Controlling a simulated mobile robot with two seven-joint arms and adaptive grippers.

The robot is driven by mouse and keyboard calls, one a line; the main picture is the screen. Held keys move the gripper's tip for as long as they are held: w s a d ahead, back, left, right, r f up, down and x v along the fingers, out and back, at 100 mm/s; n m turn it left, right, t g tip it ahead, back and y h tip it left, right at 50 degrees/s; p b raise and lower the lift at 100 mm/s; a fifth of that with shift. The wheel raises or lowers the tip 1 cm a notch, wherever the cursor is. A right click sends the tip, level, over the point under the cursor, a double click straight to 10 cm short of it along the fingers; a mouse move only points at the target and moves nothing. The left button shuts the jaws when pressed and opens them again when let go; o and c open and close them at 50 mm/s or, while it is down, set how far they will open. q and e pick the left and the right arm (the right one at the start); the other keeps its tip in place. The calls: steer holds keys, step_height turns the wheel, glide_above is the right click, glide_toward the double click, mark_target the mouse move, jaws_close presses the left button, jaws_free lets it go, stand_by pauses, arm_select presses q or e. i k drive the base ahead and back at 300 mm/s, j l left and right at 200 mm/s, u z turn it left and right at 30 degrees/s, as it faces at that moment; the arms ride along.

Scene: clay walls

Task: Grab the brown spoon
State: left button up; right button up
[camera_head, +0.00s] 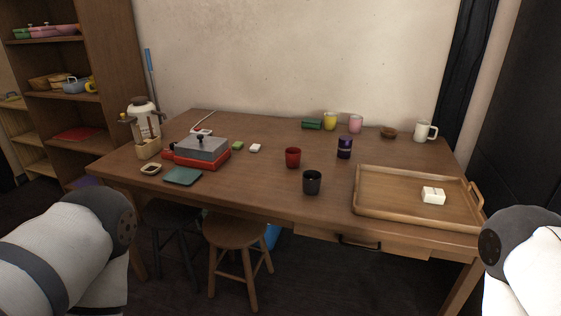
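I cannot make out a brown spoon in the head view. The wooden table (240,190) stands in front of me with several small things on it. A small wooden block or holder (149,148) stands at its left end, too small to tell what is in it. A small brown dish (388,132) sits at the back right. Parts of my two arms show at the lower left and lower right corners. Neither of my grippers is in view.
A wooden tray (400,214) with a white block (433,195) lies at the right. A black cup (312,182), a red cup (293,157) and a red-and-grey appliance (203,151) stand on the table. A stool (236,232) is at the front. The front-middle tabletop is clear.

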mark_target(148, 118)
steer(key=i+j+u, duration=0.1)
steer(key=i+u, duration=0.25)
steer(key=i+j+u, duration=0.1)
steer(key=u, duration=0.25)
steer(key=i+u, duration=0.35)
steer(key=k+l, duration=0.05)
steer(key=k, duration=0.05)
